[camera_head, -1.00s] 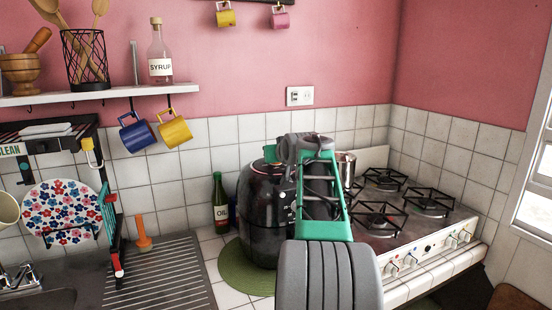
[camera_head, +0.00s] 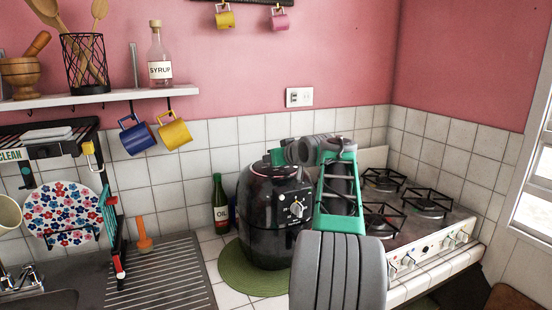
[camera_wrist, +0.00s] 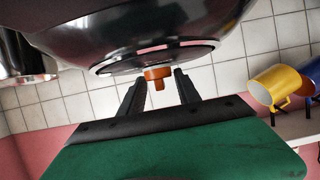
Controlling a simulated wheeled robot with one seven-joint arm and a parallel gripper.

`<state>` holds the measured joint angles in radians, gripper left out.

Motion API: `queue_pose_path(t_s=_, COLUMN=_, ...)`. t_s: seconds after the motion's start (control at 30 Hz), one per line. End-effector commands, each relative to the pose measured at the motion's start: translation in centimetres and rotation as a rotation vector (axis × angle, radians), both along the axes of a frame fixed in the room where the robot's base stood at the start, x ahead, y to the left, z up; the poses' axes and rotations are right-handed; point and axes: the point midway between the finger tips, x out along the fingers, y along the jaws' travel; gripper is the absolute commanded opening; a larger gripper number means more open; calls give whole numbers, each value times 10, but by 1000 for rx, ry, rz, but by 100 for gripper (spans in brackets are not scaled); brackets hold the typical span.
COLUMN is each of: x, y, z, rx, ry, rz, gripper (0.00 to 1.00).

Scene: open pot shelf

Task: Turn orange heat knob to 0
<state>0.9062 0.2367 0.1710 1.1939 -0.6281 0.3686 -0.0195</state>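A black air fryer (camera_head: 262,225) stands on the counter, with a pale dial (camera_head: 297,209) on its front. In the wrist view, which looks upside down, the orange knob (camera_wrist: 157,74) sits at the edge of the air fryer's dark, glossy body (camera_wrist: 150,30). My gripper (camera_wrist: 158,88) is open, with one dark finger on each side of the knob and a gap on both sides. In the head view my gripper (camera_head: 275,157) is at the top of the air fryer, and the orange knob cannot be made out there.
A gas stove (camera_head: 395,225) with several knobs is to the right, partly behind my arm. An oil bottle (camera_head: 221,205) stands left of the fryer, which rests on a green round mat (camera_head: 238,277). Blue (camera_head: 137,136) and yellow (camera_head: 174,131) mugs hang under the shelf (camera_head: 60,98).

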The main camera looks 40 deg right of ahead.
Motion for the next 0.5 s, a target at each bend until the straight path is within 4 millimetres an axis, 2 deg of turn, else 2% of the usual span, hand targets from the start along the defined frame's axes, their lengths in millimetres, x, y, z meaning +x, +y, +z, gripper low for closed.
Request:
queue_pose_path(t_s=0.3, x=-1, y=1, z=1, rx=-1, ry=-1, rz=0, gripper=45)
queue_pose_path(t_s=0.37, x=-6, y=1, z=3, rx=-2, ry=-1, rz=-1, gripper=45)
queue_pose_path(t_s=0.5, x=-30, y=7, z=12, rx=-3, ry=-2, rz=-3, gripper=45)
